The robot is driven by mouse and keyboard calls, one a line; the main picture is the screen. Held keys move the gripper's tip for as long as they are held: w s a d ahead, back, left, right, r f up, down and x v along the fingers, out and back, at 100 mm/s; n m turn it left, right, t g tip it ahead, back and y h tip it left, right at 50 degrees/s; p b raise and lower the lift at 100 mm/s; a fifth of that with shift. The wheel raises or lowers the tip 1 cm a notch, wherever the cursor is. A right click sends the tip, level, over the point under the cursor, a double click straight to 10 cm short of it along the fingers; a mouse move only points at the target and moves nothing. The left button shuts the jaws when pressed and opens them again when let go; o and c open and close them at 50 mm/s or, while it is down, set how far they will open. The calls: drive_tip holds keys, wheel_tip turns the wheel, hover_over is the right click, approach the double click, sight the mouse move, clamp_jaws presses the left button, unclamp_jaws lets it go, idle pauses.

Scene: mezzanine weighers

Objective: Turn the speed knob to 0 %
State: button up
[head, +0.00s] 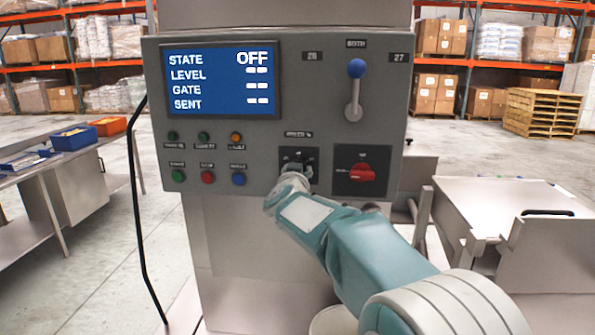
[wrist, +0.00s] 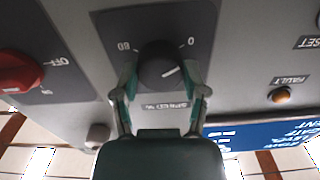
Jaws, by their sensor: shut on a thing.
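The speed knob (wrist: 158,66) is a dark round knob on a dark plate in the wrist view, which shows the panel upside down. My gripper (wrist: 160,84) has one finger on each side of it and is shut on it. A short white mark shows on the right part of the knob's face. The printed 0 (wrist: 191,42) is up and to the right of the knob, and 80 (wrist: 124,47) is to its left. In the head view my gripper (head: 297,172) reaches the knob's plate (head: 312,157) and hides most of the knob.
A red rotary switch (head: 361,172) sits right of the knob. A blue-topped lever (head: 356,70) stands above. The screen (head: 222,81) reads STATE OFF. Several lamps and push buttons (head: 208,177) are at left. A steel table (head: 50,165) stands further left.

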drive_tip(key=shift+a+f+n, duration=0.1)
drive_tip(key=shift+f+n, duration=0.3)
drive_tip(key=shift+f, duration=0.05)
drive_tip(key=o, duration=1.1)
drive_tip(key=shift+c, duration=0.2)
drive_tip(key=shift+o, duration=0.5)
drive_tip(key=shift+a+r, duration=0.1)
drive_tip(key=shift+r, duration=0.2)
drive_tip(key=s, duration=1.1)
drive_tip(key=shift+s+a, duration=0.2)
drive_tip(key=shift+s, duration=0.2)
